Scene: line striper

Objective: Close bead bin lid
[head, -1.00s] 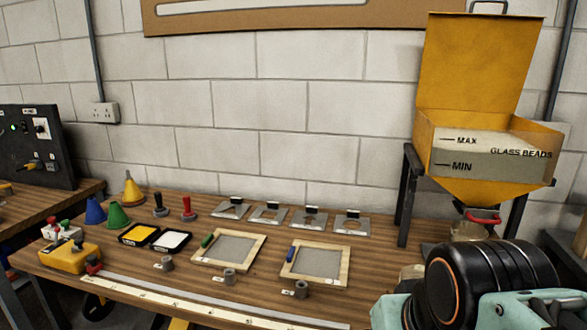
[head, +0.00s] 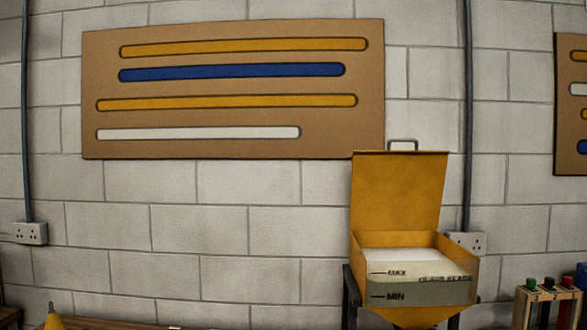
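The yellow bead bin (head: 463,284) stands at the lower right of the head view, on a dark frame. Its lid (head: 398,190) is open and stands upright at the back, with a metal handle (head: 403,143) at its top edge. Pale glass beads (head: 415,262) show inside, near the MAX mark on the front window. The MIN mark sits lower on the window. The bin's lower funnel is cut off by the picture edge. My gripper is not in this view.
A block wall fills the background. A brown board (head: 230,115) with coloured stripes hangs to the left, above the bin's level. A wooden rack (head: 548,305) with coloured-topped items stands right of the bin. A cone tip (head: 55,321) shows at lower left.

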